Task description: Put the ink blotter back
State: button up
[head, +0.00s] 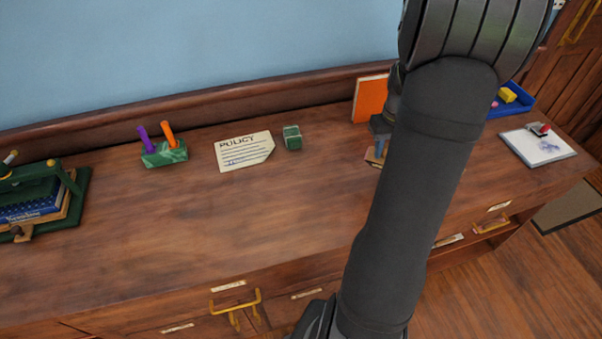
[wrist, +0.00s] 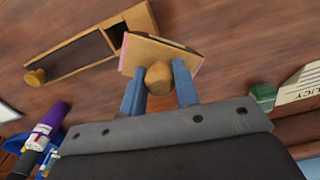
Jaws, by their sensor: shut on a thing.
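The ink blotter, a wooden block with a round knob, shows in the wrist view (wrist: 158,52). My gripper (wrist: 160,88) is shut on its knob, with one blue finger on each side. In the head view my gripper (head: 380,143) is over the right part of the desk top, and a small part of the blotter (head: 373,157) shows below it. My arm hides much of this area. I cannot tell whether the blotter touches the desk.
A wooden box with a dark slot and a knob (wrist: 80,58) lies beside the blotter in the wrist view. An orange book (head: 370,98) stands behind my gripper. A green block (head: 292,137) and policy card (head: 245,151) lie left, a white pad (head: 538,146) right. The desk's front middle is clear.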

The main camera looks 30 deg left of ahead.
jog(key=s+a+r+n, duration=0.2)
jog(key=s+a+n, duration=0.5)
jog(key=a+n, duration=0.15)
jog(key=shift+m, duration=0.25)
jog(key=a+f, duration=0.2)
jog(key=a, duration=0.1)
jog(key=a+f, duration=0.2)
jog(key=a, duration=0.2)
jog(key=a+f, duration=0.3)
jog(key=a, duration=0.1)
jog(key=shift+s, duration=0.35)
jog(key=shift+f, duration=1.8)
jog(key=shift+f, duration=0.1)
jog(key=o, duration=1.1)
